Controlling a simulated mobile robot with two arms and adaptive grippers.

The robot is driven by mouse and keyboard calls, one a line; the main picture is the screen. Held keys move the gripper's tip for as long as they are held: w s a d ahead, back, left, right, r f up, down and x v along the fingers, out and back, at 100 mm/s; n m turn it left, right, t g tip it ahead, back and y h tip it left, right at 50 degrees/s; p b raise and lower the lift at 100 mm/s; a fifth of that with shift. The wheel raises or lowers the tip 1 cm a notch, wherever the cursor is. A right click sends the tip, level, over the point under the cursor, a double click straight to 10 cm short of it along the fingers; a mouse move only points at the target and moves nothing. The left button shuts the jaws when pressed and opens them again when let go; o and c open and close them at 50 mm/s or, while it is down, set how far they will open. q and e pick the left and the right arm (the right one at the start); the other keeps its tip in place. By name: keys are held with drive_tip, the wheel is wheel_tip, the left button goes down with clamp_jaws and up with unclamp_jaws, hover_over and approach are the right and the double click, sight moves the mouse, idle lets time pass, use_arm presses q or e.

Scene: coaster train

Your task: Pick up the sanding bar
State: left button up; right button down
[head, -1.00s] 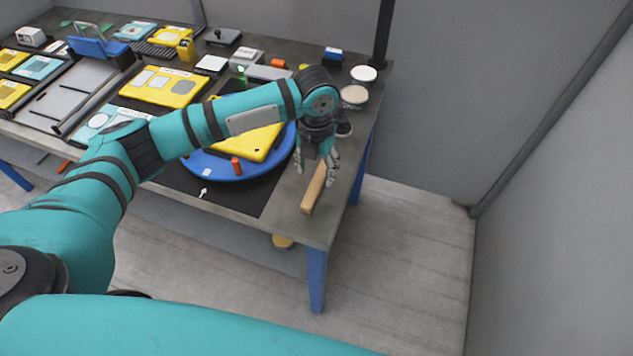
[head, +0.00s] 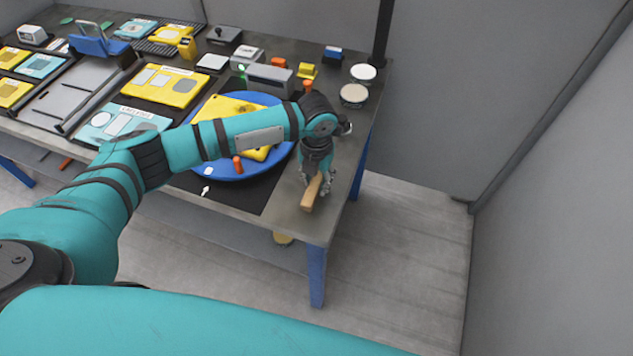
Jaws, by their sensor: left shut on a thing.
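The sanding bar (head: 309,197) is a light wooden bar at the right front part of the workbench. It lies lengthwise toward the bench's front edge, and its far part is hidden by my gripper. My left gripper (head: 316,188) points down over the bar, with its fingers on either side of it, shut on it. The bar looks to be at or very near the bench top; I cannot tell whether it is lifted. My right gripper is not in view.
A blue round turntable (head: 215,168) with a yellow plate (head: 222,108) is left of the bar. Two round pads (head: 353,94) and a dark post (head: 384,35) stand at the back right. The bench's right edge (head: 358,172) is close to the gripper.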

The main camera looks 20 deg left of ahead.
sight(316, 180)
use_arm(q)
clamp_jaws()
drive_tip(key=shift+r, duration=0.1)
drive_tip(key=shift+r+b, duration=0.35)
drive_tip(key=shift+r, duration=0.2)
wheel_tip(316, 180, up, 2)
drive_tip(key=shift+a+r+b, duration=0.1)
drive_tip(key=shift+b, duration=0.45)
drive_tip(key=s+a+b, duration=0.1)
drive_tip(key=s+a, duration=0.1)
drive_tip(key=s, duration=0.2)
drive_tip(key=s+a+r+b, duration=0.1)
drive_tip(key=s+a, duration=0.2)
drive_tip(key=s, duration=0.1)
drive_tip(key=s+a, duration=0.2)
drive_tip(key=s, duration=0.2)
drive_tip(key=shift+s+a+r+b, duration=0.15)
drive_tip(key=shift+s+a+b, duration=0.2)
drive_tip(key=shift+a+b, duration=0.05)
drive_tip(key=shift+s+a+r, duration=0.1)
drive_tip(key=shift+s+a, duration=0.15)
drive_tip(key=shift+s, duration=0.2)
